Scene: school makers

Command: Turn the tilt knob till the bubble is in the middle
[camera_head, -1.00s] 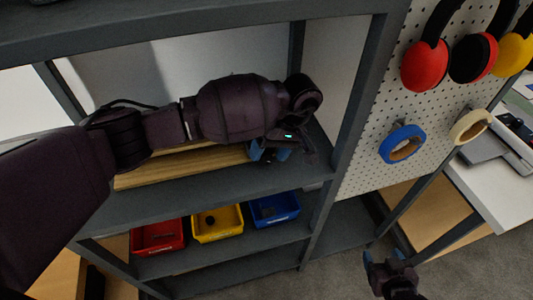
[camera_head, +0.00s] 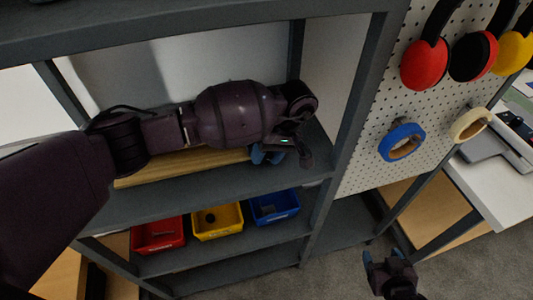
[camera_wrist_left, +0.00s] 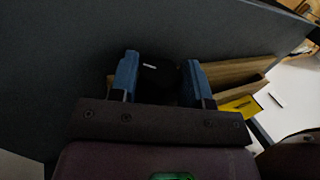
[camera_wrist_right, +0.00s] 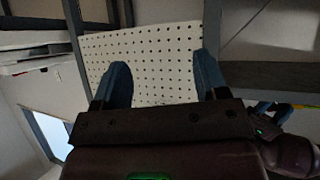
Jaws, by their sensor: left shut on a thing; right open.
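A black knob (camera_wrist_left: 158,76) with a short white mark sits between the blue fingers of my left gripper (camera_wrist_left: 160,80) in the left wrist view. The gripper is shut on it. The knob is beside a wooden board (camera_wrist_left: 235,72), which lies on the middle shelf in the head view (camera_head: 180,164). In the head view my left gripper (camera_head: 267,154) is at the board's right end, and my arm hides much of the board. My right gripper (camera_head: 388,264) is open and empty, low at the right.
Red (camera_head: 158,236), yellow (camera_head: 217,222) and blue (camera_head: 273,207) bins stand on the shelf below. A pegboard (camera_head: 375,120) with ear defenders and tape rolls is to the right, beyond a grey shelf post (camera_head: 352,105). The floor around my right gripper is clear.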

